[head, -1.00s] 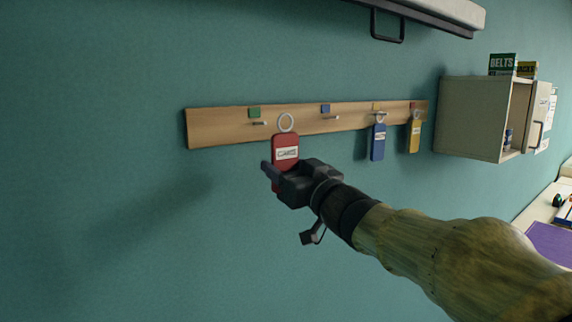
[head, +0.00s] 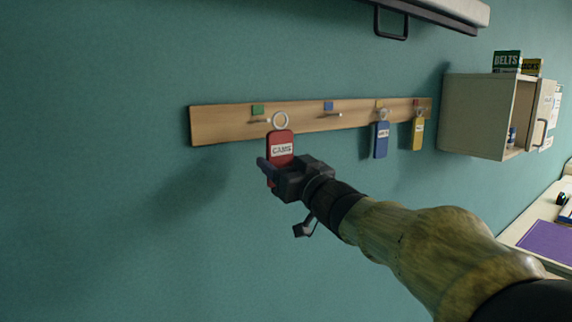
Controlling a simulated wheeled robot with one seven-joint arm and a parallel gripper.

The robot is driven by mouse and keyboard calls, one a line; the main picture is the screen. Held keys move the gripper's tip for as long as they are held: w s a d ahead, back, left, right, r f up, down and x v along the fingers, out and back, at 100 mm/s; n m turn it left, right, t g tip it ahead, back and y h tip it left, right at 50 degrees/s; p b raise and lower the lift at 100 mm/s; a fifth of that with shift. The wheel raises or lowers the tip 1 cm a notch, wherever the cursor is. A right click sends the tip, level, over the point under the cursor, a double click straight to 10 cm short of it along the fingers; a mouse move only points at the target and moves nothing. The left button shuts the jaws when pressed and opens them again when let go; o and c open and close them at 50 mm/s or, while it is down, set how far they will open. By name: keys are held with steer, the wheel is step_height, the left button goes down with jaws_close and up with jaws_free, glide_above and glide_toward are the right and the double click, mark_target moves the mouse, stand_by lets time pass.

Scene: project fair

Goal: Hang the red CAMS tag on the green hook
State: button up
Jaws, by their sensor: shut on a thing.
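The red CAMS tag (head: 281,147) is upright in the head view, its pale ring (head: 280,120) on top. My gripper (head: 269,171) is shut on the lower part of the tag, which its fingers partly hide. The green hook is a short metal peg (head: 261,121) below a green square (head: 257,110) near the left end of the wooden rail (head: 215,125). The ring appears just right of this peg's tip, at about the same height. I cannot tell whether the ring touches the peg or how far apart they are in depth.
The hook under the blue square (head: 328,106) is empty. A blue tag (head: 381,141) and a yellow tag (head: 418,133) hang farther right. An open cabinet (head: 475,115) is on the wall at right, above a desk with a purple item (head: 548,243). The wall left of the rail is clear.

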steer(key=shift+w+a+f+p, duration=0.1)
steer(key=shift+w+a+p, duration=0.1)
steer(key=shift+w+a, duration=0.45)
steer(key=shift+w+a+p, duration=0.2)
steer(key=shift+w+a, duration=0.2)
steer(key=shift+w, duration=0.5)
steer(key=shift+w+a+f+p, duration=0.1)
steer(key=shift+w+a+p, duration=0.1)
steer(key=shift+w+a, duration=0.45)
steer(key=shift+w+a+f+b, duration=0.25)
steer(key=shift+w+f, duration=0.25)
steer(key=shift+w, duration=0.25)
steer(key=o, duration=0.9)
steer(key=shift+c, duration=0.2)
steer(key=shift+s+d+f+b, duration=0.2)
steer(key=shift+s+d+b, duration=0.15)
steer(key=shift+s+b, duration=0.15)
steer(key=b+v, duration=0.7)
steer(key=v, duration=0.9)
steer(key=shift+r, duration=0.15)
